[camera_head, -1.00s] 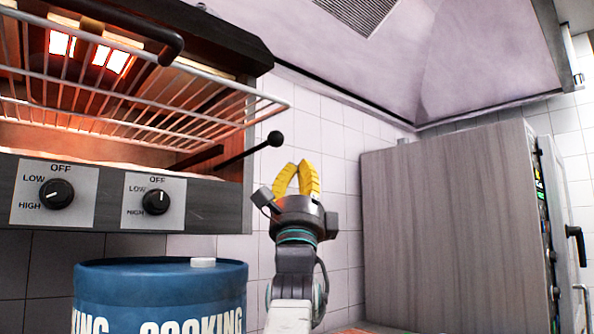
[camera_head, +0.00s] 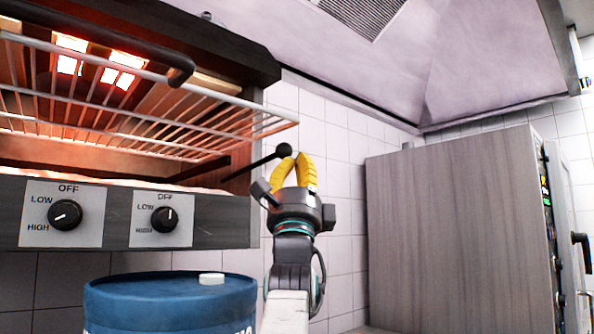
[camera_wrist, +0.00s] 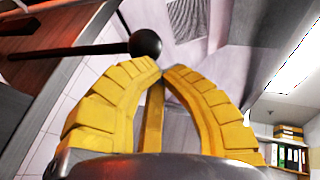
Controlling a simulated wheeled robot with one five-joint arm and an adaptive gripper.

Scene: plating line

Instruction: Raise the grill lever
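The grill lever is a thin black rod (camera_head: 252,164) ending in a round black knob (camera_head: 284,150), at the right side of the grill. The rod slants up to the right. My gripper (camera_head: 296,157) has yellow ridged fingers pointing up, with their tips drawn together and nothing visible between them. Its left fingertip overlaps the knob's lower edge in the head view. In the wrist view the knob (camera_wrist: 145,44) sits just beyond the fingertips, slightly left. I cannot tell whether they touch.
The glowing grill (camera_head: 120,250) has a wire rack (camera_head: 150,85) jutting out above the lever and two dials below. A blue drum (camera_head: 170,302) stands under it. A grey oven cabinet (camera_head: 455,240) stands at right. Tiled wall shows between them.

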